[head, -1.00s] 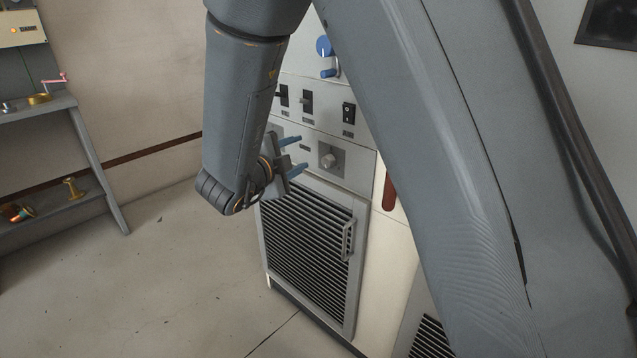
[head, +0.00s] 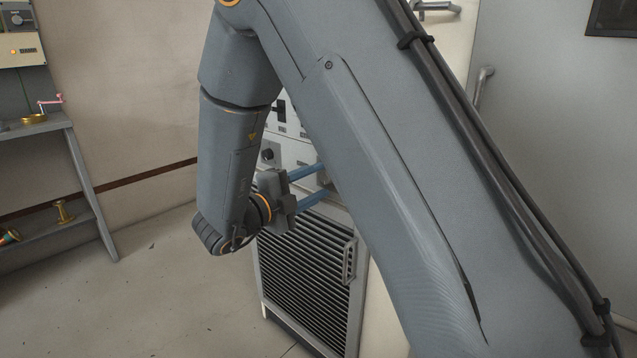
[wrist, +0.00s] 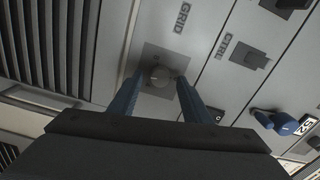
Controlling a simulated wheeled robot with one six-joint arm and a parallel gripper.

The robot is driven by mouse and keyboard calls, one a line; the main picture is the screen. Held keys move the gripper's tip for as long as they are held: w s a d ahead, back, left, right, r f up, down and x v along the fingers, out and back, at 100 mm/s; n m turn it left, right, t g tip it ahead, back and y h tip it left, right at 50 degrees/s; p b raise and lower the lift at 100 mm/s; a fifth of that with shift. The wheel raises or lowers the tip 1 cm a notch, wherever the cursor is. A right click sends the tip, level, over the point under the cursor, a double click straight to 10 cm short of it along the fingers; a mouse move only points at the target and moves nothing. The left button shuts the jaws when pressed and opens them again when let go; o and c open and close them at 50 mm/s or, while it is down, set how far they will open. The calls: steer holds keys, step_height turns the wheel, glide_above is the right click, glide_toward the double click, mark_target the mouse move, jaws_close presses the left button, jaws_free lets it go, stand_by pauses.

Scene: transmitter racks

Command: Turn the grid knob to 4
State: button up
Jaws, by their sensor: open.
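The grid knob (wrist: 160,76) is a round grey knob on a square grey plate, below the printed word GRID in the wrist view. My gripper (wrist: 159,78) is open, with its two blue fingers on either side of the knob. I cannot tell whether the fingertips touch it. In the head view my gripper (head: 324,180) reaches to the cabinet front, and my arm hides most of the knob area.
A black knob (head: 267,155) sits left of my fingers on the panel. A switch (wrist: 247,55) and a blue handle (wrist: 282,123) are right of the grid knob in the wrist view. Below is a louvred grille (head: 305,265) with a handle (head: 349,262). A side bench (head: 35,126) stands left.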

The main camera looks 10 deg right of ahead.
steer(key=shift+w+d, duration=0.25)
steer(key=shift+d, duration=0.15)
steer(key=shift+c, duration=0.2)
steer(key=c, duration=1)
steer(key=shift+n+p, duration=0.3)
steer(key=shift+p, duration=0.2)
steer(key=n+p, duration=0.4)
steer(key=p, duration=0.1)
steer(key=shift+r, duration=0.15)
steer(key=n+p, duration=0.4)
steer(key=n, duration=0.1)
steer(key=shift+f+p, duration=0.2)
steer(key=shift+p, duration=0.1)
